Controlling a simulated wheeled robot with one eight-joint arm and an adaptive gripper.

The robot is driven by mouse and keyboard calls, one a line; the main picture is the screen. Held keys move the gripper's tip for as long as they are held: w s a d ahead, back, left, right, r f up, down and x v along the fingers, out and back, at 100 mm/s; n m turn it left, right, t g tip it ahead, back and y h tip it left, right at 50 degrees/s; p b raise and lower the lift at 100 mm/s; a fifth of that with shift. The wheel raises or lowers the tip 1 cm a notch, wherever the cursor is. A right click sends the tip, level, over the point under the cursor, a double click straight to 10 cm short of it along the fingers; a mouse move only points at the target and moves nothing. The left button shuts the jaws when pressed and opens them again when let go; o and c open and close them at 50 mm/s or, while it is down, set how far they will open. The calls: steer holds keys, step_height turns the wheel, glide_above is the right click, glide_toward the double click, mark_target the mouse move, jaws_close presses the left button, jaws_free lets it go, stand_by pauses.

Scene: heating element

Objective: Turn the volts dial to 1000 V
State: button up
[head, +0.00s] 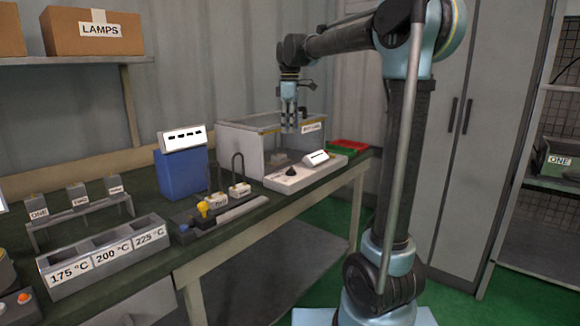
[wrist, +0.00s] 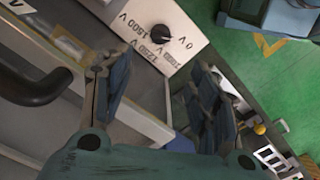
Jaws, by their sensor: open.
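The volts dial is a round black knob (wrist: 160,34) on a light panel (wrist: 135,18) in the wrist view. Labels 0 V, 1250 V and 1500 V read around it; another between them is hard to read. The knob's exact setting is too small to tell. In the head view the dark knob (head: 291,172) sits on the low grey unit (head: 285,184) at the bench's front edge. My gripper (head: 289,126) points down, open and empty, above and apart from the knob. Its two spread fingers also show in the wrist view (wrist: 150,75), with the knob beyond their tips.
A clear-walled box (head: 240,140) stands behind the dial unit, close to my gripper. A small white display (head: 316,158) is on the unit. A red tray (head: 348,146) lies to its right, and a blue meter (head: 181,172) stands to the left.

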mark_target(291, 167)
steer(key=f, duration=1.5)
steer(key=shift+d+f, duration=0.25)
